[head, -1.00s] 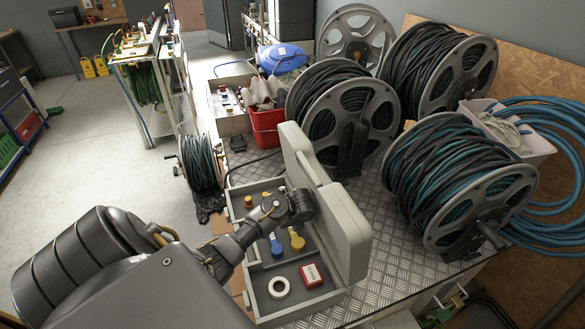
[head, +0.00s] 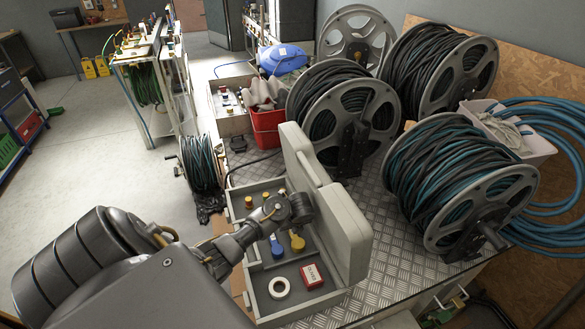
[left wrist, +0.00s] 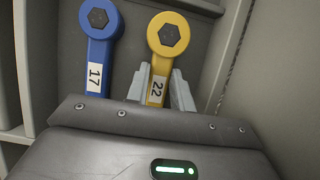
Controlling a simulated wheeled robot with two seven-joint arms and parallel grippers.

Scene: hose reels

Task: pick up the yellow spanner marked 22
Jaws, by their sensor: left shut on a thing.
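The yellow spanner marked 22 (left wrist: 165,50) lies in the grey open case (head: 262,299). Its ring end and label show in the left wrist view, and its ring end also shows in the head view (head: 297,241). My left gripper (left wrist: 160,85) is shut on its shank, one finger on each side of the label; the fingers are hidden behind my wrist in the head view. A blue spanner marked 17 (left wrist: 98,45) lies beside it on the left, apart from the fingers. It also shows in the head view (head: 276,246). My right gripper is out of view.
The case's raised lid (head: 345,230) stands close on the right. A white tape roll (head: 279,287) and a red box (head: 311,276) lie in the near part of the case. Hose reels (head: 455,185) stand to the right on the tread-plate bench top (head: 395,262).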

